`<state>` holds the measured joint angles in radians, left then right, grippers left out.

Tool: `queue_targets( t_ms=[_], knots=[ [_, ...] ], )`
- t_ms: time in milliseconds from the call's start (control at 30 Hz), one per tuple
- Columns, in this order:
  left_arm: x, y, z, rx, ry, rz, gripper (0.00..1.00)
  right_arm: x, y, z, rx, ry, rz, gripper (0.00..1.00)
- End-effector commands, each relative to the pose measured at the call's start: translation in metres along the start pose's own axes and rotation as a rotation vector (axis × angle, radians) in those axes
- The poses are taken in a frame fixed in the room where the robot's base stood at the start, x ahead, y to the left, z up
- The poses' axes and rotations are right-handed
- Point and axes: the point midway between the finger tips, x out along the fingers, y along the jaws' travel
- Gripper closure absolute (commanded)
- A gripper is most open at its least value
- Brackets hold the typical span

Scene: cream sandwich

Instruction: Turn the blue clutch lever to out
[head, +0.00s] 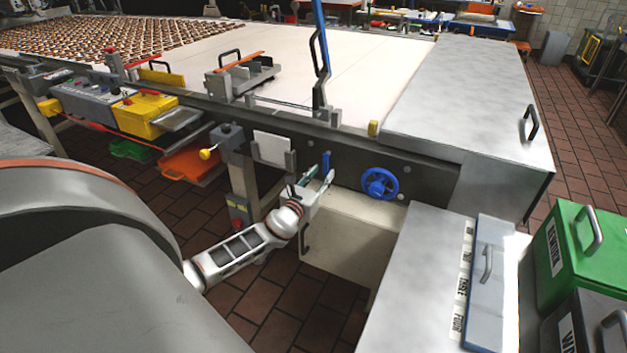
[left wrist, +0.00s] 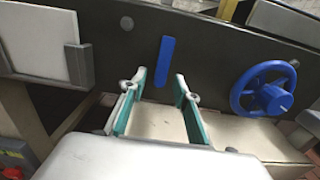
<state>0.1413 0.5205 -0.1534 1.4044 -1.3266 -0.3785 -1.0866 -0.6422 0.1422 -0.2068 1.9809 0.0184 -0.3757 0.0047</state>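The blue clutch lever (head: 326,162) is a short upright blue bar on the dark side panel of the conveyor. In the left wrist view the lever (left wrist: 166,62) stands upright, between and beyond my fingertips. My left gripper (head: 322,178) is open just in front of and below the lever. In the left wrist view the two teal-padded fingers of the left gripper (left wrist: 160,88) are spread apart with nothing held between them. I cannot tell whether either finger touches the lever. My right gripper is not in view.
A blue handwheel (head: 380,184) is on the same panel, right of the lever. A white plate (head: 271,149) in grey brackets is to the left. A beige box (head: 350,240) sits below the panel. A grey cabinet (head: 430,270) with a blue-grey lid stands at the right front.

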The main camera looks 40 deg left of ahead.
Motion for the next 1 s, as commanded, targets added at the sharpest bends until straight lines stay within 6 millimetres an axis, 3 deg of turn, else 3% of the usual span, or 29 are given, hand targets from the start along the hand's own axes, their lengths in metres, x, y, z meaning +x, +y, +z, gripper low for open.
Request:
queue_targets(
  t_ms=[600, 1000],
  knots=[
    [-0.101, 0.0, -0.001, 0.002, 0.002, 0.0, 0.69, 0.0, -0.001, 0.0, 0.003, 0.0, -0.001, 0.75],
    [-0.114, 0.0, 0.0, 0.002, -0.001, 0.001, 0.69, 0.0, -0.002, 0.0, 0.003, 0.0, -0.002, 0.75]
  ],
)
